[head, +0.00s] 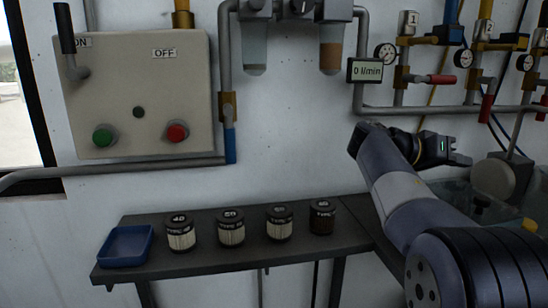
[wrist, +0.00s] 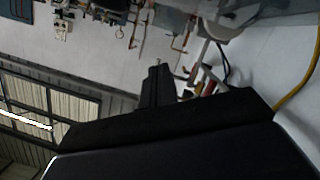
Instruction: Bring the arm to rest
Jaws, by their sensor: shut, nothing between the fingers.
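My arm comes in from the lower right of the head view, its links raised in front of the wall. My gripper (head: 467,160) is at the right, pointing right, below the valves with red handles. Its fingers are together and nothing shows between them. In the wrist view my gripper (wrist: 157,70) stands out dark in the middle, also closed and empty. The wrist view is tilted steeply.
A shelf (head: 185,262) holds a blue tray (head: 126,246) and several labelled filter cartridges (head: 231,228). A grey switch box (head: 140,95) is at upper left. Pipes with a red-handled valve (head: 441,79) and a flow display (head: 365,70) line the wall near my arm.

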